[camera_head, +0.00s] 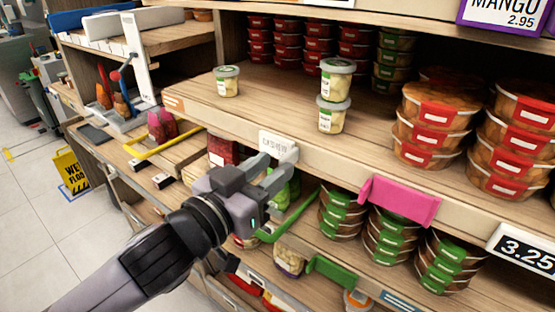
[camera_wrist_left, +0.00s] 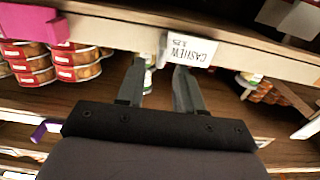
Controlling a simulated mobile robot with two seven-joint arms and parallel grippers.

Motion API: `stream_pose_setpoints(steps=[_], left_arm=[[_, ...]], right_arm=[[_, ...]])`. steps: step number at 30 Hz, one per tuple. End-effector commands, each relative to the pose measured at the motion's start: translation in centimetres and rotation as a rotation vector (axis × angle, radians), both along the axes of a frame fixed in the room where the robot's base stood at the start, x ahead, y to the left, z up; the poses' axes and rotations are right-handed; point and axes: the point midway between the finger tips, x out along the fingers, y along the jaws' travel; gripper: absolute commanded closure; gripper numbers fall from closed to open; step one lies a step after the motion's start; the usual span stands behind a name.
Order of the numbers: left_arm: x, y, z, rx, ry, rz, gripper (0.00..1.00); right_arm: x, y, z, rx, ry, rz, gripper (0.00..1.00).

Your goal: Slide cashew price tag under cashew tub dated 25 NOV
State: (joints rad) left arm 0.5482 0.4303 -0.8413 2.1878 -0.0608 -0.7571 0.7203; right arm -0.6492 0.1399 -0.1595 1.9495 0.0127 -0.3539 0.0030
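The white cashew price tag (camera_head: 277,146) is on the front edge of the middle shelf. It also shows, upside down, in the left wrist view (camera_wrist_left: 192,49). Small pale tubs with lids stand on that shelf: one alone at the left (camera_head: 227,84), and a stack with an upper tub (camera_head: 337,82) and a lower tub (camera_head: 332,117). Their dates are too small to read. My left gripper (camera_head: 274,165) is just below the tag, fingers apart and empty. One fingertip is close to the tag; I cannot tell whether it touches. My right gripper is out of view.
A pink tag (camera_head: 400,201) hangs on the shelf edge to the right. Stacked red-labelled tubs (camera_head: 432,128) fill the shelf's right side. Green-labelled tubs (camera_head: 388,235) stand on the shelf below. The shelf between the lone tub and the stack is bare.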

Motion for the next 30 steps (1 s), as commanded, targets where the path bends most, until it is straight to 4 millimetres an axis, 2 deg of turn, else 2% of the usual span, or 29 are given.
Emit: stream_pose_setpoints(steps=[6, 17, 18, 20, 21, 30], left_arm=[[1.7, -1.2, 0.0, -0.002, 0.000, -0.001, 0.64], [2.1, -1.5, 0.0, -0.001, 0.000, -0.001, 0.64], [2.1, -1.5, 0.0, -0.001, 0.000, -0.001, 0.67], [2.1, -1.5, 0.0, -0.001, 0.000, -0.001, 0.87], [2.1, -1.5, 0.0, -0.001, 0.000, -0.001, 1.00], [2.0, -1.5, 0.0, -0.001, 0.001, -0.001, 1.00]], right_arm=[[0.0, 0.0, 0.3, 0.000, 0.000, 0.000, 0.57], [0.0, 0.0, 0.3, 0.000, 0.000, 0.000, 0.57], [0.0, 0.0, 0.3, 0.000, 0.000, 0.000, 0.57], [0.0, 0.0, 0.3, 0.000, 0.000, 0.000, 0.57], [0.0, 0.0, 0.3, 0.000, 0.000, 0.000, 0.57], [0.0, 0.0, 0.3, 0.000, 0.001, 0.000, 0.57]])
